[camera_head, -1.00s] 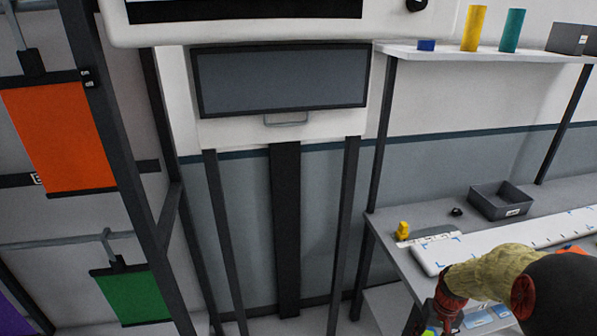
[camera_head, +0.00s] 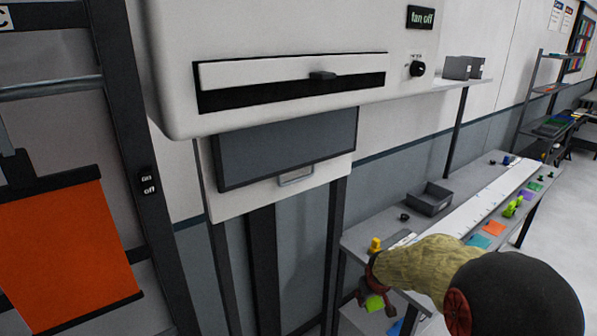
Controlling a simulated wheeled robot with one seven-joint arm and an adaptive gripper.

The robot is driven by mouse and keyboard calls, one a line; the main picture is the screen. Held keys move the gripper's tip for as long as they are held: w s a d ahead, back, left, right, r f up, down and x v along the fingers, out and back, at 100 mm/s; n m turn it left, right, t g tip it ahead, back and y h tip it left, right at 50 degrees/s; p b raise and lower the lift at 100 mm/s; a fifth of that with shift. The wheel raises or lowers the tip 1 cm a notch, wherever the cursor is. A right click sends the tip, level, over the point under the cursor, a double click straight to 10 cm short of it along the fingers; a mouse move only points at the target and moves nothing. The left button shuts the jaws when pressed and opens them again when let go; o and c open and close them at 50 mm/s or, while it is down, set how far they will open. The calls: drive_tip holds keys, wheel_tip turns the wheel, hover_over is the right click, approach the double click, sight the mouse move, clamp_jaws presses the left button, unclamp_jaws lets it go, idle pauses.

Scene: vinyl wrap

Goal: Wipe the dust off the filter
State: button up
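A white panel with a dark handle (camera_head: 322,76) sits in a black slot across the white machine (camera_head: 230,35); it looks like the filter's front. I cannot make out dust on it, and any filter body inside is hidden. My red gripper (camera_head: 378,300) hangs at the lower right, low beside the worktable's near end and well below the slot. A small yellow-green piece (camera_head: 374,303) shows between its fingers. I cannot tell whether the fingers hold it or it lies behind them. My arm hides part of the table.
A "fan off" sign (camera_head: 421,17) and a black knob (camera_head: 418,68) are right of the slot. A grey panel (camera_head: 287,149) hangs below. The worktable (camera_head: 356,238) holds a grey bin (camera_head: 429,198) and a yellow object (camera_head: 375,244). A dark rack with an orange sheet (camera_head: 65,250) stands left.

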sight(322, 137)
drive_tip(key=w+a+r+n+t+y+p, duration=0.1)
drive_tip(key=a+r+n+t+y+p, duration=0.2)
drive_tip(key=r, duration=0.7)
drive_tip(key=w+a+r+n+t+p, duration=0.1)
drive_tip(key=a+r+t+p, duration=0.3)
drive_tip(key=r, duration=0.6)
drive_tip(key=w+a+r+n+t+y+p, duration=0.25)
drive_tip(key=a+r, duration=0.35)
drive_tip(key=r, duration=0.4)
drive_tip(key=s+a+r+n+y+p, duration=0.1)
drive_tip(key=s+a+r+y+p, duration=0.2)
drive_tip(key=a+r, duration=0.35)
drive_tip(key=s+a+r+n+y+p, duration=0.2)
drive_tip(key=s+a+r+y+p, duration=0.15)
drive_tip(key=r, duration=0.55)
drive_tip(key=shift+h, duration=0.4)
drive_tip(key=shift+d+x, duration=0.15)
drive_tip(key=shift+x, duration=1.1)
drive_tip(key=shift+d+x, duration=0.15)
drive_tip(key=shift+x, duration=1.15)
drive_tip(key=shift+b+x, duration=0.55)
drive_tip(key=shift+x, duration=0.6)
drive_tip(key=shift+d+r, duration=0.1)
drive_tip(key=shift+d, duration=0.15)
